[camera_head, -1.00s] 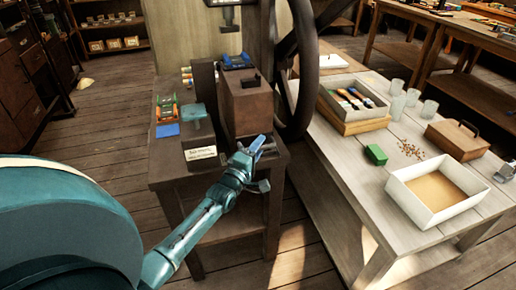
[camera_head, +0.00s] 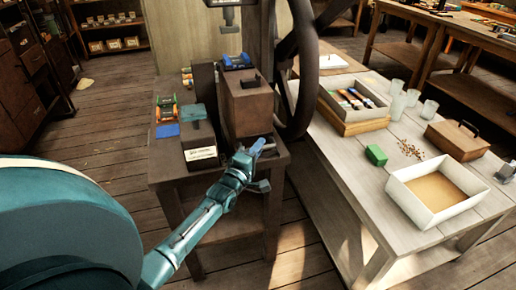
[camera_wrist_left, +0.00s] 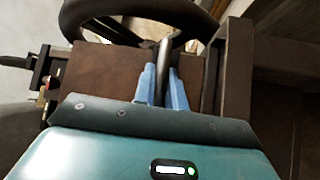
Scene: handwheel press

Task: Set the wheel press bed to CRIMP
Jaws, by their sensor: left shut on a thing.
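The wheel press stands on a dark wooden stand (camera_head: 175,182). Its large dark handwheel (camera_head: 303,95) is upright on the right side of the brown press body (camera_head: 247,108), and its rim also shows at the top of the left wrist view (camera_wrist_left: 140,8). My left gripper (camera_head: 262,147) is low in front of the press body, left of the wheel's lower rim. In the left wrist view its blue fingers (camera_wrist_left: 163,85) are shut on a slim grey rod (camera_wrist_left: 164,52). A pale label (camera_head: 200,153) is too small to read. My right gripper is not in view.
A teal-topped block (camera_head: 192,111) and small coloured parts (camera_head: 166,108) are on the left of the stand. A pale workbench (camera_head: 345,165) close on the right holds a white tray (camera_head: 447,210), a green box (camera_head: 376,155) and glasses. Floor at the left is open.

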